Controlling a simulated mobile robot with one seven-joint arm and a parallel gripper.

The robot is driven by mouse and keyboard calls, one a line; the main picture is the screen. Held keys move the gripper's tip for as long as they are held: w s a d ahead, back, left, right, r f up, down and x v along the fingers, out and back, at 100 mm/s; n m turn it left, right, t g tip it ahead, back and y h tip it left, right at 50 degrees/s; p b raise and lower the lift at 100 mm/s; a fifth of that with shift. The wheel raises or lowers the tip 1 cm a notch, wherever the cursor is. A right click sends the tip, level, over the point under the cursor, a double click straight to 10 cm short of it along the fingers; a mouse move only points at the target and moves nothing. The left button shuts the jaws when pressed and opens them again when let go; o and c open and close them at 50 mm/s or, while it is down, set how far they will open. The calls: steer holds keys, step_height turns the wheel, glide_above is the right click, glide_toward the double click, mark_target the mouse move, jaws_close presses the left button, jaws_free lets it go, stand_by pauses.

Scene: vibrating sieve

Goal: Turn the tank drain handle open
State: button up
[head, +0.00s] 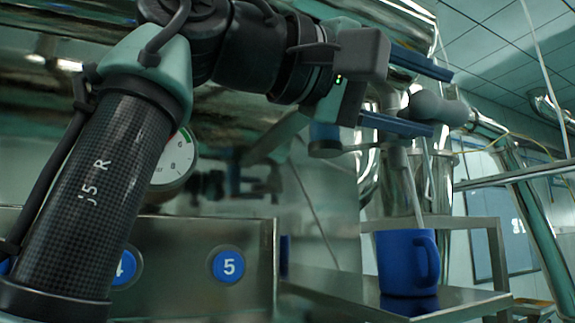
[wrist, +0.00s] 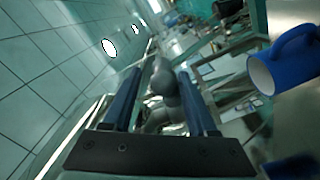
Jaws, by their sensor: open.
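The drain handle appears to be the grey rounded lever (head: 428,108) at upper right in the head view, beside the shiny pipework. My gripper (head: 442,101) points right, its two blue fingers apart, one above and one below the grey lever in the picture. In the wrist view the lever (wrist: 161,78) shows between the two fingers of my gripper (wrist: 157,75), with a gap on each side. I cannot tell whether either finger touches it. The lever's join to the pipe is partly hidden.
A blue mug (head: 400,263) stands on a metal shelf (head: 455,300) below the gripper; it also shows at right in the wrist view (wrist: 262,76). A panel with blue numbered buttons (head: 228,264) and a round gauge (head: 178,160) are at left. A metal rail runs at right.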

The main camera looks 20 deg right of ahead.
mark_target(459, 115)
steer(key=d+p, duration=0.1)
steer(key=d, duration=0.2)
steer(key=w+d+p, duration=0.1)
steer(key=d, duration=0.1)
steer(key=shift+d, duration=0.95)
steer(key=shift+f, duration=0.1)
steer(key=shift+w, duration=0.1)
steer(key=shift+c, duration=0.8)
jaws_close()
